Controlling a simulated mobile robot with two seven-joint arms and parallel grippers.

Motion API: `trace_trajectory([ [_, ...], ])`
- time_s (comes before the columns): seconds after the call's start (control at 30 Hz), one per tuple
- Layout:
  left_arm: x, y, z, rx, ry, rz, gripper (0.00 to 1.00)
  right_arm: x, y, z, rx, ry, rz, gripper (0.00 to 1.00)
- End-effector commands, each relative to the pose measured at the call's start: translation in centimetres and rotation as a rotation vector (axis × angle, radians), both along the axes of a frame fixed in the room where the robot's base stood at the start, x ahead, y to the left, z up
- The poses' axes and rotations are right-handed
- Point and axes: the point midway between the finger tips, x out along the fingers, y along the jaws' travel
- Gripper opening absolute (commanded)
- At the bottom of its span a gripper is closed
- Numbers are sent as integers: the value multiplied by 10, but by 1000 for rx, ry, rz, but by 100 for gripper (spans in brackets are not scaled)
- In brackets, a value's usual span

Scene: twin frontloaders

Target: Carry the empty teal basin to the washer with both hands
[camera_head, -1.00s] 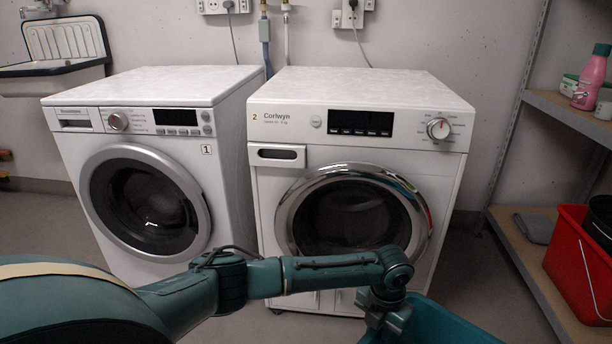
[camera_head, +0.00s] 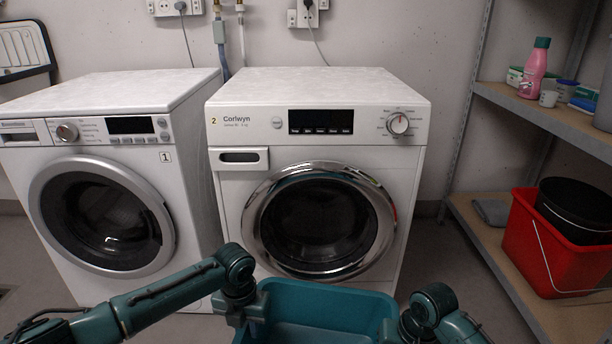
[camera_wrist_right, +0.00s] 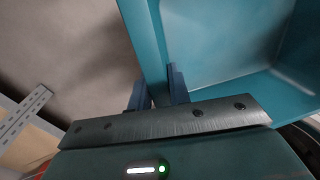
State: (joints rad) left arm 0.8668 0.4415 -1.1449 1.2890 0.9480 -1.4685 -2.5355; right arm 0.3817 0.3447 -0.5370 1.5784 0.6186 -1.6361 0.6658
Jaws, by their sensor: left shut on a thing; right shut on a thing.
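The teal basin (camera_head: 322,300) is at the bottom centre of the head view, held level between my two arms in front of washer 2. Its inside looks empty; its near side is cut off by the frame. My left gripper (camera_head: 250,322) is shut on the basin's left rim. My right gripper (camera_head: 402,330) is at the right rim, its fingers partly hidden. In the right wrist view its fingers (camera_wrist_right: 160,92) are shut on either side of the basin wall (camera_wrist_right: 225,50). The washer marked 2, Corlwyn (camera_head: 318,165), stands behind the basin with its round door closed.
A second washer marked 1 (camera_head: 100,195) stands to the left, door closed. A metal shelf (camera_head: 545,118) on the right holds a pink bottle (camera_head: 534,68) and small tubs. A red bucket (camera_head: 550,250) sits on its lower board. Some grey floor is clear between washer 2 and the shelf.

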Motion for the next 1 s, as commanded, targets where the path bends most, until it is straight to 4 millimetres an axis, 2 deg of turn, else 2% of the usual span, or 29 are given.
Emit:
trace_trajectory([
  [0.03, -1, -5, 1, -7, 0, -6, 0, 0, 4, 2, 9, -4, 6, 0],
  [0.43, -1, -4, 1, -7, 0, -6, 0, 1, 4, 2, 9, -5, 5, 0],
  [0.57, 0, -4, 7, -7, -1, -5, 0, 2, 4, 8, 9, -6, 7, 0],
  [1.0, 11, -3, 63, -7, -1, 13, 0, 19, 6, 65, 10, -8, 27, 0],
])
